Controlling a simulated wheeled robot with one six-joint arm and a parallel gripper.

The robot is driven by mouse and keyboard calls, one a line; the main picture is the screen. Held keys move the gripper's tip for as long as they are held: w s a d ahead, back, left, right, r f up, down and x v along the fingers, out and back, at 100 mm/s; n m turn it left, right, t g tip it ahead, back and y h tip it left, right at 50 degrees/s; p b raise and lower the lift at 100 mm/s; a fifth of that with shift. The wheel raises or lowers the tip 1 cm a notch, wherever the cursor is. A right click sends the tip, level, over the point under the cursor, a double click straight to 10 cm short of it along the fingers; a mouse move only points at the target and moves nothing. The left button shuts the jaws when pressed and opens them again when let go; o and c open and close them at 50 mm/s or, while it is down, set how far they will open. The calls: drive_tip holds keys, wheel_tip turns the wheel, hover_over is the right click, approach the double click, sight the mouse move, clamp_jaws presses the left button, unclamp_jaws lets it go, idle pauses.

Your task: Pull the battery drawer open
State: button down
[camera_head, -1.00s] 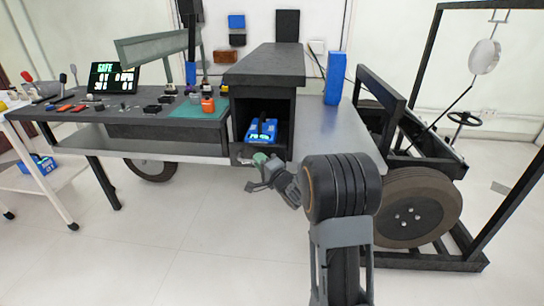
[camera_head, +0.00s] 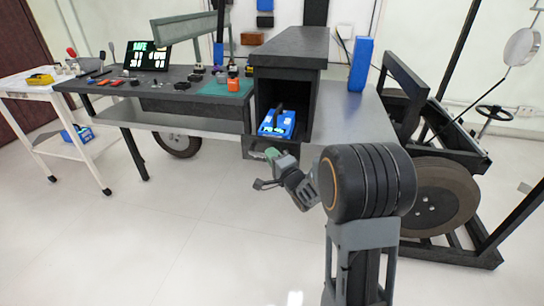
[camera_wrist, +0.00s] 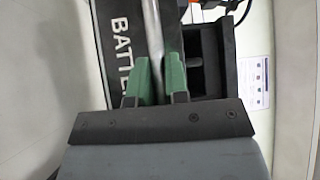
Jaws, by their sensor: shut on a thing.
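The battery drawer (camera_head: 256,148) is at the bottom of the dark cabinet (camera_head: 289,48) in the head view. A blue battery (camera_head: 278,124) with a black strap sits above its front, inside the opening. My gripper (camera_head: 271,154) is at the drawer front. In the wrist view, its green fingers (camera_wrist: 158,78) are shut on the metal bar handle (camera_wrist: 154,25). The dark drawer front (camera_wrist: 118,40) shows white letters, partly "BATTE". The fingers hide part of the handle. How far the drawer is out is hard to tell.
A workbench (camera_head: 95,78) with tools and a screen (camera_head: 149,57) extends to the left. A white cart (camera_head: 62,93) stands further left. A wheel (camera_head: 434,199) and black frame stand right of my arm. The floor (camera_head: 175,230) in front is clear.

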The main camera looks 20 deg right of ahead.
drive_tip(key=c, duration=1.1)
unclamp_jaws()
drive_tip(key=b+v, duration=0.9)
drive_tip(key=v, duration=0.4)
drive_tip(key=shift+s+d+f+b, duration=0.1)
drive_tip(key=shift+s+f+b, duration=0.15)
drive_tip(key=shift+s+b, duration=0.1)
drive_tip(key=shift+r, duration=0.15)
